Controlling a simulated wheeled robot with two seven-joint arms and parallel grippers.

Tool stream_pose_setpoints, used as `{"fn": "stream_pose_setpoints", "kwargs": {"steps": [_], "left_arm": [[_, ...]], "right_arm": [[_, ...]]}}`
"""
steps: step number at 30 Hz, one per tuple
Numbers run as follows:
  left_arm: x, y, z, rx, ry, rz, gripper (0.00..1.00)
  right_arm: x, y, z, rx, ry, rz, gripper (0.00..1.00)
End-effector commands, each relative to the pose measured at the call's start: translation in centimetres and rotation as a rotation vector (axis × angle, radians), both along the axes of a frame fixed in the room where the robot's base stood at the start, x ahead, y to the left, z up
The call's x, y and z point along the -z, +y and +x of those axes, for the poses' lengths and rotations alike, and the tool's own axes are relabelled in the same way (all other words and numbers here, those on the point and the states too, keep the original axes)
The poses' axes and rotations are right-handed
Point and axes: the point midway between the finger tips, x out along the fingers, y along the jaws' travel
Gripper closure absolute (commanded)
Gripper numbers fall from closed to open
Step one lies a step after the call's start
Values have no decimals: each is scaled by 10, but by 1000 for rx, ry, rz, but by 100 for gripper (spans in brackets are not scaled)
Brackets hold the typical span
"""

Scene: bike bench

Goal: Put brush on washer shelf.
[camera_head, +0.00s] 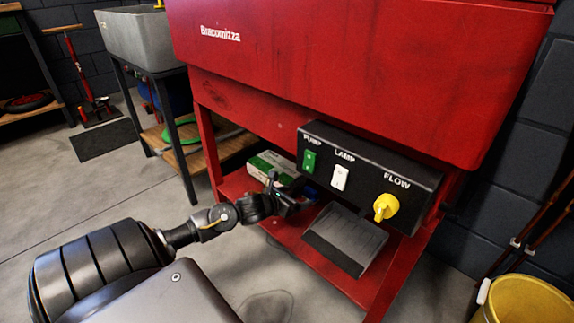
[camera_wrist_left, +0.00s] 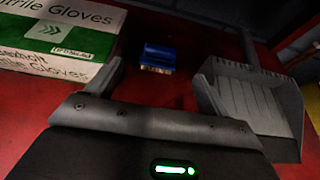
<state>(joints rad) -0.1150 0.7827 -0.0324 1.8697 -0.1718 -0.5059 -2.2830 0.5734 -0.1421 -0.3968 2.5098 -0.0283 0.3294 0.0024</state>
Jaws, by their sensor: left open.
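The washer is a red cabinet (camera_head: 340,70) with a red lower shelf (camera_head: 330,270). In the left wrist view a small blue brush (camera_wrist_left: 158,52) with pale bristles lies on the red shelf surface (camera_wrist_left: 180,95). My left gripper (camera_head: 292,190) reaches in over the shelf, below the control panel. Its fingers are apart and empty in the wrist view (camera_wrist_left: 160,80), with the brush beyond the gap between the fingertips. My right gripper is not in view.
A green-and-white glove box (camera_head: 272,168) is left of the brush, and a grey dustpan (camera_head: 345,240) lies to its right. The black control panel (camera_head: 368,175) with a yellow knob (camera_head: 386,206) overhangs the shelf. A yellow bucket (camera_head: 525,302) stands at the lower right.

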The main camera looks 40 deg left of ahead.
Motion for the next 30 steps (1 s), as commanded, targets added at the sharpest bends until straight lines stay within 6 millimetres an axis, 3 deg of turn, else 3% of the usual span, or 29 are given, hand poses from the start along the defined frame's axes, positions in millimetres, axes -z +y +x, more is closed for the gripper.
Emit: {"fn": "stream_pose_setpoints", "kwargs": {"steps": [4,10,30], "left_arm": [[-14,-1,-27,2,4,0,19],[-20,-1,-46,2,1,0,19],[-21,-1,-51,0,-1,0,19]], "right_arm": [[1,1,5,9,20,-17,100],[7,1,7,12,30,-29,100],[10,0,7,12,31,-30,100]]}}
